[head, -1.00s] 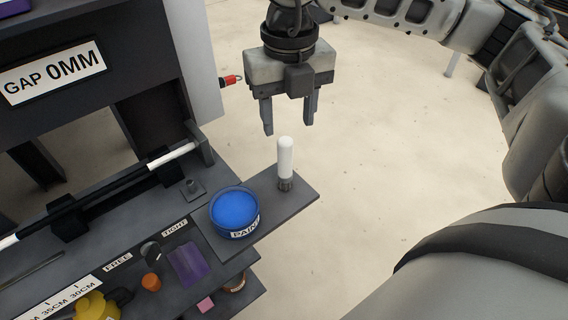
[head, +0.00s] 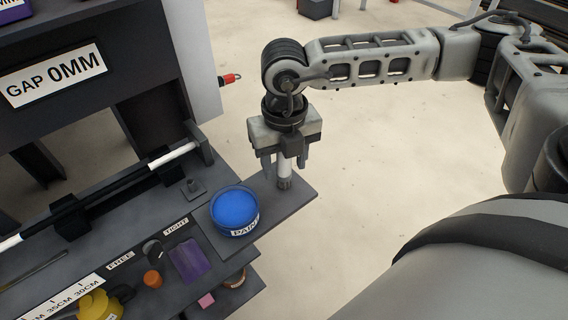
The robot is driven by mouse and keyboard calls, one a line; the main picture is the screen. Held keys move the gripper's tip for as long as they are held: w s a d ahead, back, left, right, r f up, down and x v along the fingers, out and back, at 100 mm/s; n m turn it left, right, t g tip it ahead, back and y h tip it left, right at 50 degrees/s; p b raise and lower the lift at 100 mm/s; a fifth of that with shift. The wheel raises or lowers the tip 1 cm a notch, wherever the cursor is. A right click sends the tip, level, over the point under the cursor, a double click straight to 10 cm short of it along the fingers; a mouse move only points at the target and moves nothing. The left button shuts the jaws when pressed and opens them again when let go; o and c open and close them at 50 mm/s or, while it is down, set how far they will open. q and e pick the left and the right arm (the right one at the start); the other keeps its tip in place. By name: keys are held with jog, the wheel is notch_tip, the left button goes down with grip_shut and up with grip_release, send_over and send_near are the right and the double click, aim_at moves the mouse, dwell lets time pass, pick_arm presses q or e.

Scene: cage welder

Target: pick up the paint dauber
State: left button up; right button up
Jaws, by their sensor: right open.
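The paint dauber (head: 285,173) is a white upright stick with a dark grey base, standing on the right end of the dark shelf (head: 295,205). My right gripper (head: 284,170) is open and points down over it. Its two fingers are on either side of the dauber's white shaft, and the gripper body hides the dauber's top. I cannot tell whether a finger touches it. A round tub of blue paint (head: 235,208), labelled PAINT, stands on the same shelf just left of the dauber. My left gripper is not in view.
A dark panel with a GAP 0MM sign (head: 53,74) rises at the left. A black and white rod (head: 100,195) lies across holders below it. Purple (head: 188,261), orange (head: 153,278) and yellow (head: 98,305) items sit at the lower left. The floor to the right is clear.

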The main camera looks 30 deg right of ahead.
jog(key=shift+c, duration=0.3)
jog(key=c, duration=1)
jog(key=shift+r, duration=0.1)
jog(key=shift+r, duration=0.55)
jog(key=s+a+r, duration=0.3)
jog(key=r, duration=0.1)
jog(key=s+a+r+b, duration=0.1)
jog(key=s+a+r, duration=0.2)
jog(key=a+r, duration=0.1)
jog(key=s+a+r+b, duration=0.1)
jog(key=s+a+r, duration=0.2)
jog(key=shift+a+r, duration=0.35)
jog(key=shift+r, duration=0.05)
